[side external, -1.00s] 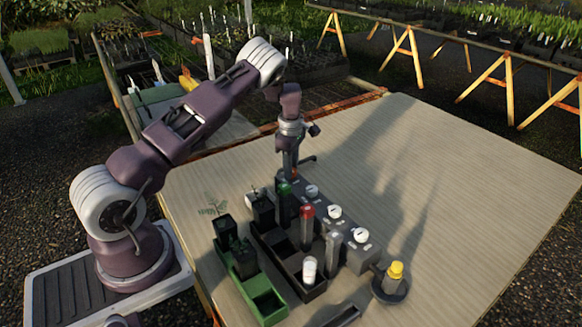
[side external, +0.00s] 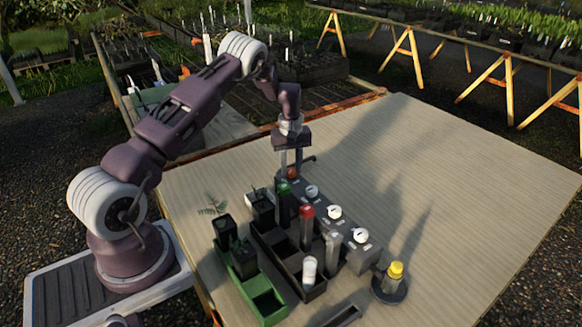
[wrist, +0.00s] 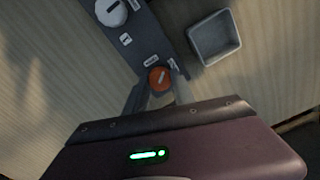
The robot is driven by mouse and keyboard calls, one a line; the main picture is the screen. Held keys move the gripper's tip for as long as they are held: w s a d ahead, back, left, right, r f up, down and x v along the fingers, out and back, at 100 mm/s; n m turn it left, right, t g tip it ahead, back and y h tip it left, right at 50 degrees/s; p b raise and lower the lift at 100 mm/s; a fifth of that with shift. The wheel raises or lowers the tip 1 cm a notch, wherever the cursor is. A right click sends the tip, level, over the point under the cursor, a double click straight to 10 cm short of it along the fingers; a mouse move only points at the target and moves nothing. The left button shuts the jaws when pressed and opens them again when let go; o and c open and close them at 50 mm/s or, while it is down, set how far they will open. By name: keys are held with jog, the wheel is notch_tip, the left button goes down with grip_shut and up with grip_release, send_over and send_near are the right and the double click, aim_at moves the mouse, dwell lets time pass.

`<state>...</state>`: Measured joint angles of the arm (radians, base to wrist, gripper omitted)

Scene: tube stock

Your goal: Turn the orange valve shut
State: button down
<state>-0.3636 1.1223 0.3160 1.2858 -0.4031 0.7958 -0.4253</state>
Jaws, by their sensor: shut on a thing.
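The orange valve (side external: 292,173) is a round knob at the far end of a dark grey panel (side external: 322,207). In the wrist view the orange valve (wrist: 159,78) carries a dark slanted mark, running from lower left to upper right. Small white labels sit beside it, too small to read. My gripper (side external: 291,169) points straight down over the knob, its fingers on either side. In the wrist view my gripper (wrist: 158,86) is shut on the orange valve, which hides little of its top.
White knobs (side external: 334,212) line the same panel. Beside it stand a dark rack with red- and green-capped tubes (side external: 307,212) and a green tray (side external: 266,303). A grey open box (wrist: 214,37) is near the valve. A yellow-topped item (side external: 396,271) stands right. The table's right side is clear.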

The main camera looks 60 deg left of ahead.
jog(key=m, duration=0.3)
jog(key=shift+w+m, duration=0.1)
jog(key=shift+m, duration=1.9)
jog(key=c, duration=1.1)
grip_release()
jog(key=shift+o, duration=0.2)
